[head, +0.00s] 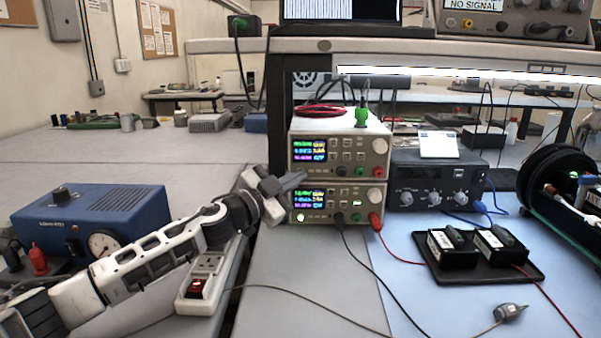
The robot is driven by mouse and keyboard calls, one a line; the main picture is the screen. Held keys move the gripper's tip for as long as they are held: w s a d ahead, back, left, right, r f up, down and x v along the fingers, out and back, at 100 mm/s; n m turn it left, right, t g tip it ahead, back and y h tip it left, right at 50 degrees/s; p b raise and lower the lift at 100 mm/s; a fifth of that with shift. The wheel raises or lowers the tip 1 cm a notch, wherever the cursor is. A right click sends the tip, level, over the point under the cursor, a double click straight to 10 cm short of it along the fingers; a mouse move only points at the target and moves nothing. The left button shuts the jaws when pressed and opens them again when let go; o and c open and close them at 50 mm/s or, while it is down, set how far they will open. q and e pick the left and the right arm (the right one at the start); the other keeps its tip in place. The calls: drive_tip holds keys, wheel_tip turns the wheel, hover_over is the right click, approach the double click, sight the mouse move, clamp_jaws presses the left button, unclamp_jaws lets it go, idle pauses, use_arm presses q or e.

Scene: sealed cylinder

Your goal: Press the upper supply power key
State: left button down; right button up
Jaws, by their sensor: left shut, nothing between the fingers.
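Two power supplies are stacked under the shelf. The upper supply (335,143) has a lit display (310,150), small buttons, a round knob at right and sockets along its lower edge. Its lower left corner, by the power key, is covered or nearly covered by my left gripper, so I cannot make out the key. The lower supply (363,204) also has a lit display and a pale key (300,217) at its lower left. My left gripper (298,183) is shut and empty, its tips in front of the stack's left side; contact cannot be told. My right gripper is out of view.
A power strip (207,272) with a red switch lies below my left arm. A blue unit (95,218) stands at left. A dark instrument (436,180), black tray (475,266) and round black housing (565,185) are at right. Cables cross the front bench.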

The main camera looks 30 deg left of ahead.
use_arm(q)
drive_tip(key=shift+w+a, duration=0.1)
drive_tip(key=shift+w, duration=0.05)
idle(0.5)
drive_tip(key=shift+s+d, duration=0.35)
drive_tip(key=shift+s, duration=0.35)
drive_tip(key=shift+s+d+p, duration=0.2)
drive_tip(key=shift+s+d, duration=0.15)
drive_tip(key=shift+s, duration=0.4)
drive_tip(key=shift+s+d+p, duration=0.15)
drive_tip(key=shift+s+d, duration=0.25)
drive_tip(key=shift+s, duration=0.35)
drive_tip(key=shift+s+d+p, duration=0.2)
drive_tip(key=shift+s+d, duration=0.15)
drive_tip(key=shift+s, duration=0.4)
